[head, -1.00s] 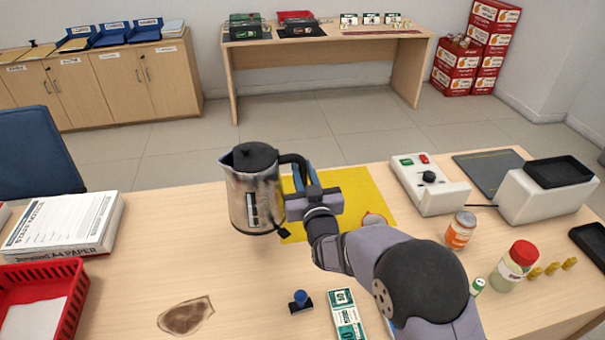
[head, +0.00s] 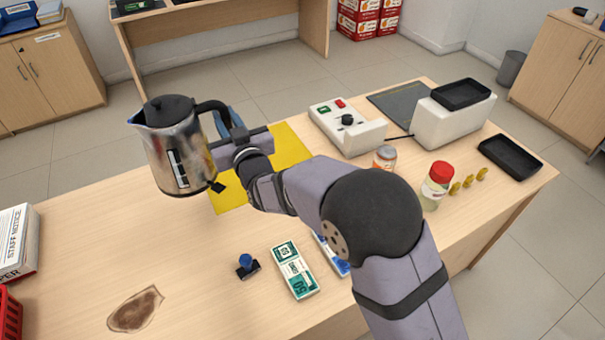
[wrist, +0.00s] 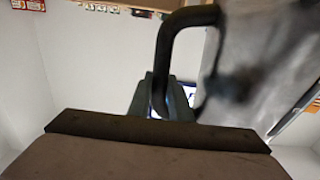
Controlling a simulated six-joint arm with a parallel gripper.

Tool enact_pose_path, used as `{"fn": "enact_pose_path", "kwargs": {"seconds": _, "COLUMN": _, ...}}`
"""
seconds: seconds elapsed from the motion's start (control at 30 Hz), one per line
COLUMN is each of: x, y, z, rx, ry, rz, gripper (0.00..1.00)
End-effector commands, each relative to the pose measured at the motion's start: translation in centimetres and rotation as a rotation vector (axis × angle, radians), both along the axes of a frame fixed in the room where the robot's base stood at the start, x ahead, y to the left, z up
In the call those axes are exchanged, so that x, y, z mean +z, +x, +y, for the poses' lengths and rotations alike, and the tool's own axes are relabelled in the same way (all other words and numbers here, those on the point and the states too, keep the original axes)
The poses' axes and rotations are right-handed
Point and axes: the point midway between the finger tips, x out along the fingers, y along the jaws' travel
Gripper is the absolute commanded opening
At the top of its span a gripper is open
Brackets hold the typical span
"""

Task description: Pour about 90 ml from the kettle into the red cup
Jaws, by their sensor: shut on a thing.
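The kettle (head: 180,150) is shiny metal with a black lid, a black handle and a dark level strip on its side. It looks about upright at the left edge of the yellow mat (head: 288,150), apparently above the counter. Its spout points left. My gripper (head: 228,122) is shut on the handle, at the kettle's right. In the wrist view the dark handle (wrist: 186,20) passes between my fingers (wrist: 165,100), and the kettle's metal side (wrist: 270,70) is blurred at right. I see no red cup now; my arm covers part of the mat and counter.
A control box (head: 345,128), an orange-labelled jar (head: 384,157) and a red-lidded jar (head: 437,185) stand right of my arm. A blue-knobbed stamp (head: 247,265) and a banknote bundle (head: 294,270) lie in front. A brown stain (head: 136,310) marks the front left. The left counter is mostly clear.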

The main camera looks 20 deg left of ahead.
Motion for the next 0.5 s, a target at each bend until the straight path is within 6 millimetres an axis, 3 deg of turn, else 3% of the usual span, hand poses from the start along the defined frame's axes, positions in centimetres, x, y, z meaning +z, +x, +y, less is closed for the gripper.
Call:
{"fn": "enact_pose_path", "kwargs": {"seconds": 0.03, "x": 1.0, "y": 0.5, "z": -0.5, "rx": -0.012, "ry": 0.020, "rz": -0.009, "gripper": 0.00}}
{"fn": "enact_pose_path", "kwargs": {"seconds": 0.27, "x": 1.2, "y": 3.0, "z": -4.6, "rx": -0.081, "ry": 0.020, "rz": -0.011, "gripper": 0.00}}
{"fn": "enact_pose_path", "kwargs": {"seconds": 0.5, "x": 1.5, "y": 6.0, "z": -11.0, "rx": -0.183, "ry": 0.019, "rz": -0.015, "gripper": 0.00}}
